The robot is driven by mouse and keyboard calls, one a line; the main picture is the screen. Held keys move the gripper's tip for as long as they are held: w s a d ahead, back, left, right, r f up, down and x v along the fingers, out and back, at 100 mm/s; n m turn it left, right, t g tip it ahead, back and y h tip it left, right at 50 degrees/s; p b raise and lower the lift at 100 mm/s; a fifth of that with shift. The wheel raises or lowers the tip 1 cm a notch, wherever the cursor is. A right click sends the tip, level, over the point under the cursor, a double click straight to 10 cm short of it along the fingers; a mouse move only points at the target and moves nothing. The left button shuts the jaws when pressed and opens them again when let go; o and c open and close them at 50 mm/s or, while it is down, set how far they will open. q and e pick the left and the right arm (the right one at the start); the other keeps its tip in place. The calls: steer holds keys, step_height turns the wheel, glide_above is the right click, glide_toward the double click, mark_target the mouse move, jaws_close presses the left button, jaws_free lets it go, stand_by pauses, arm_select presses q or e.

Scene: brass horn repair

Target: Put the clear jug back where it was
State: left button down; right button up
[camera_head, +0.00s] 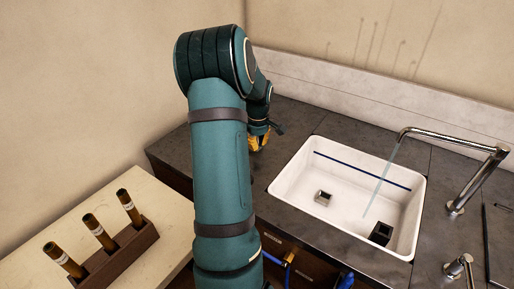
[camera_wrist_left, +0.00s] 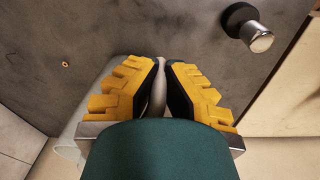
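My left gripper (camera_head: 258,140) reaches over the back left of the dark counter, left of the sink. In the left wrist view its yellow fingers (camera_wrist_left: 163,66) are closed around a pale upright strip (camera_wrist_left: 158,92), which looks like the handle of the clear jug. The jug's see-through body (camera_wrist_left: 98,84) shows faintly to the left of the fingers, partly hidden by them. Whether its base touches the counter cannot be told. In the head view my arm hides the jug. My right gripper is not in view.
The white sink (camera_head: 300,168) holds a small metal block (camera_head: 323,197) and a black block (camera_head: 381,234). A chrome tap (camera_head: 470,180) arches over it. A rack (camera_head: 115,255) of brown tubes stands at lower left. A black-topped metal knob (camera_wrist_left: 247,26) shows in the left wrist view.

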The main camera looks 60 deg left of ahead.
arm_select(q)
steer(key=shift+f, duration=0.75)
steer(key=c, duration=1.1)
jaws_free()
steer(key=shift+c, duration=0.2)
steer(key=shift+r, duration=0.15)
step_height(320, 180, up, 12)
steer(key=d+p, duration=0.1)
steer(key=shift+s+p, duration=0.15)
steer(key=shift+p, duration=0.25)
steer(key=shift+s+d+f, duration=0.1)
steer(key=shift+f, duration=0.15)
